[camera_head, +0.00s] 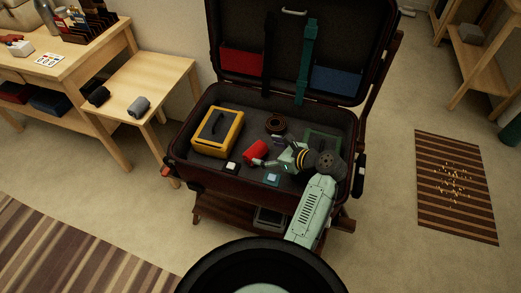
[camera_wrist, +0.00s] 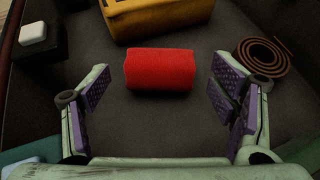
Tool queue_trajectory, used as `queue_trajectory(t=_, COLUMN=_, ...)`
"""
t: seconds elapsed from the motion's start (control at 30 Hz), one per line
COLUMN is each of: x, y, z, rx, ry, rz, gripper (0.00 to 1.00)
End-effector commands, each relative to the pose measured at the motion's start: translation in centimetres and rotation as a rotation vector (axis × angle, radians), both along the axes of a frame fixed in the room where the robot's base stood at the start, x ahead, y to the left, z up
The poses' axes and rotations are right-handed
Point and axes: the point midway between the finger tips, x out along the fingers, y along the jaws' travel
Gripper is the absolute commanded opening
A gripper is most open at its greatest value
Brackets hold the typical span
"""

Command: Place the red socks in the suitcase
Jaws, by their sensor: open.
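The red socks (camera_wrist: 160,70) are a rolled red bundle on the dark floor of the open suitcase (camera_head: 222,180). In the head view the red socks (camera_head: 256,151) lie near the middle of the suitcase, just left of my gripper (camera_head: 272,160). In the wrist view my gripper (camera_wrist: 160,100) is open and empty, its purple-padded fingers spread to either side. The socks lie just ahead of the fingertips, between their lines, and no finger visibly touches them. My arm covers the right front part of the suitcase.
In the suitcase are a yellow case (camera_head: 230,124), a coiled brown belt (camera_head: 275,124) and a small white item (camera_head: 232,166). The raised lid (camera_head: 285,55) stands behind. A wooden table (camera_head: 152,82) at left holds black and grey rolls. A striped rug (camera_head: 455,185) lies right.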

Motion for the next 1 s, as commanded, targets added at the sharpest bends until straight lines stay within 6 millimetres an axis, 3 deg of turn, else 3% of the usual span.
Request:
queue_trajectory(t=0.3, x=-3.4, y=-4.4, z=2.9, rx=-0.001, ry=-0.001, rz=-0.002, gripper=0.79)
queue_trajectory(t=0.73, x=-4.3, y=-5.3, z=3.8, rx=-0.002, ry=-0.002, rz=0.001, gripper=0.79)
queue_trajectory(t=0.87, x=-2.7, y=-4.0, z=5.0, rx=-0.060, ry=-0.077, rz=0.033, gripper=0.79)
queue_trajectory(t=0.97, x=0.6, y=-0.6, z=8.1, rx=-0.199, ry=-0.263, rz=0.102, gripper=0.79)
queue_trajectory(t=1.0, x=2.3, y=1.6, z=10.1, rx=-0.278, ry=-0.378, rz=0.141, gripper=0.79)
